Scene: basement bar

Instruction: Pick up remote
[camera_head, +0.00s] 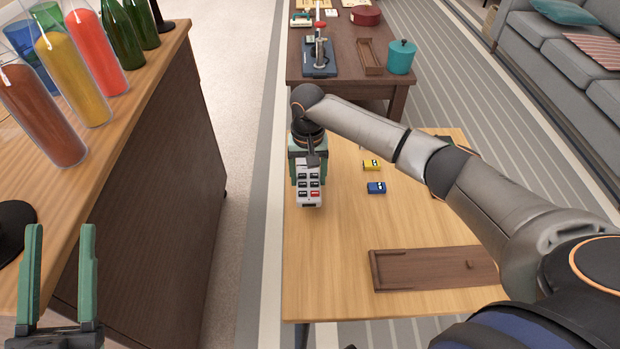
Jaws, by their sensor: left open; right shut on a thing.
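The remote (309,190) is a light grey handset with dark and red buttons, at the left edge of the light wooden table (330,270). My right gripper (308,160), with green fingers, is shut on its far end. I cannot tell whether the remote still touches the tabletop. My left gripper (60,270) is open and empty at the lower left, beside the bar counter, with its two green fingers apart.
On the table are a yellow toy car (371,165), a blue toy car (376,188) and a brown wooden tray (430,283). The bar counter (130,110) with filled glasses stands left. A dark table (345,50) and a sofa (570,60) are farther back.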

